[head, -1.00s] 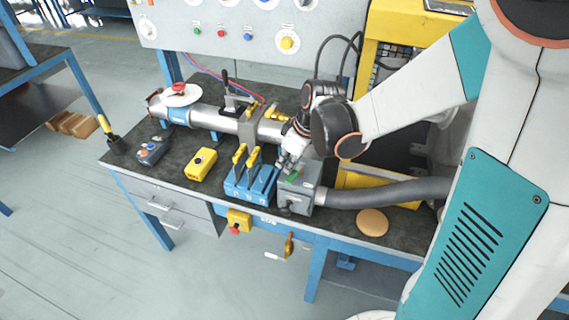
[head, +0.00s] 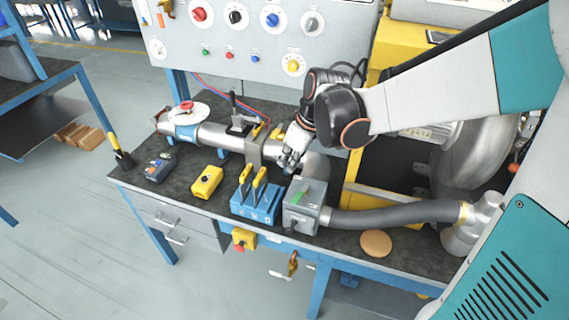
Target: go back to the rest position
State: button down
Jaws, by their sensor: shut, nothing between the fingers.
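My gripper (head: 289,164) is shut and empty. It hangs above the bench, over the back edge of the grey box (head: 304,206) with a green part on its top. My arm comes in from the right side of the head view. The gripper appears apart from the box. My wrist hides part of the silver pipe (head: 214,135) behind it.
The blue block with yellow-handled levers (head: 256,203) stands left of the grey box. A grey hose (head: 395,216) runs right from the box. A yellow control box (head: 207,181), a dark pendant (head: 160,166) and a tan disc (head: 376,243) lie on the bench (head: 185,195). A panel with knobs (head: 255,40) stands behind.

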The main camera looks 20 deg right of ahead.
jog(key=shift+v, duration=0.8)
jog(key=shift+s, duration=0.15)
jog(key=s+d+r+m+t+h, duration=0.1)
jog(key=s+r+m+t, duration=0.1)
jog(key=s, duration=0.6)
jog(key=s+d+r+m+t+h, duration=0.1)
jog(key=s+r+m+t, duration=0.1)
jog(key=s+r+m, duration=0.2)
jog(key=s+m, duration=0.2)
jog(key=s, duration=0.2)
jog(key=shift+s+r+h, duration=0.25)
jog(key=shift+r+h, duration=0.05)
jog(key=shift+r, duration=0.05)
